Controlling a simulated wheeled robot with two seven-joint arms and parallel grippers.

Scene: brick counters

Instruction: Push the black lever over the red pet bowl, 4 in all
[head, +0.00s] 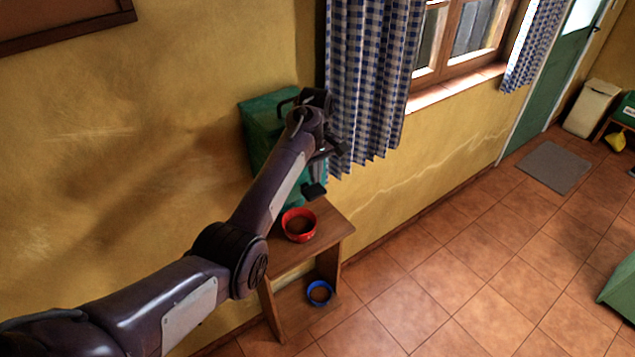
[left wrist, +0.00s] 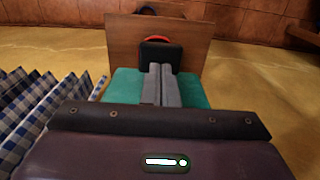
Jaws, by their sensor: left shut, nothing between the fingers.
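A red pet bowl (head: 286,227) with brown contents stands on a small wooden bench (head: 335,232). Behind it, against the wall, is a green dispenser (head: 262,128). Its black lever (head: 314,190) sticks out over the bowl. In the left wrist view the lever (left wrist: 160,54) partly hides the bowl, whose red rim (left wrist: 158,39) shows behind it. My left gripper (head: 328,152) is shut and empty, above the lever in front of the dispenser. Its fingertips (left wrist: 165,68) overlap the lever's near edge in the left wrist view; I cannot tell if they touch. My right gripper is not in view.
A blue bowl (head: 319,293) sits low under the bench's right end. A checked curtain (head: 365,80) hangs close to the right of my left gripper. The yellow wall is behind.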

